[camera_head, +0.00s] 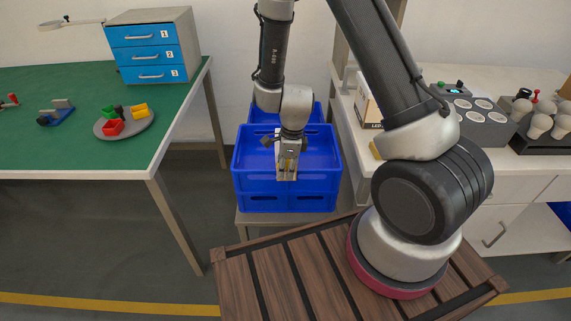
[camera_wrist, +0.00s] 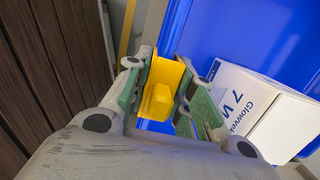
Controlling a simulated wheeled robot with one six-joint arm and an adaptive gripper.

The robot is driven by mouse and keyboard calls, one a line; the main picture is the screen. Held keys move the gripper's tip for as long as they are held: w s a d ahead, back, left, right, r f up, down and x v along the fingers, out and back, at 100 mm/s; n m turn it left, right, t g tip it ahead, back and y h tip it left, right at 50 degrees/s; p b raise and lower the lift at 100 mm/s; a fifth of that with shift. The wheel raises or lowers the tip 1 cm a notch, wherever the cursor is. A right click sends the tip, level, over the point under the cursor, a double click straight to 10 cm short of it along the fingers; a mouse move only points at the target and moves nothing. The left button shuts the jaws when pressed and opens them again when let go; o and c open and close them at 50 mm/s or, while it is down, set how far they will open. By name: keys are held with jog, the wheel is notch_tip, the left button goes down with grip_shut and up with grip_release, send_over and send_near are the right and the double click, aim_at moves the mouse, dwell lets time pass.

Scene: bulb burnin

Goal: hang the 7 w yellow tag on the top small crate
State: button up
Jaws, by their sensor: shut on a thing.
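My gripper (camera_head: 287,170) is at the front of the top blue crate (camera_head: 248,160) of the stack. In the wrist view, my gripper (camera_wrist: 158,90) is shut on a yellow tag (camera_wrist: 160,92), which sits between its green-sided fingers. The blue crate (camera_wrist: 215,35) fills the upper right of that view, close to the tag. A white box (camera_wrist: 245,90) printed "Glowvek" and "7 W" shows there beside the fingers, seemingly in the crate. Whether the tag touches the crate's rim I cannot tell. The tag's writing is not readable.
A lower blue crate (camera_head: 285,202) is under the top one, on a grey stand. A green table (camera_head: 60,140) with a blue drawer unit (camera_head: 148,55) is at left. A white bench (camera_head: 520,165) with a grey socket box (camera_head: 475,118) and several bulbs is at right.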

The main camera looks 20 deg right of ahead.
jog(key=shift+f, duration=0.35)
jog(key=o, duration=0.9)
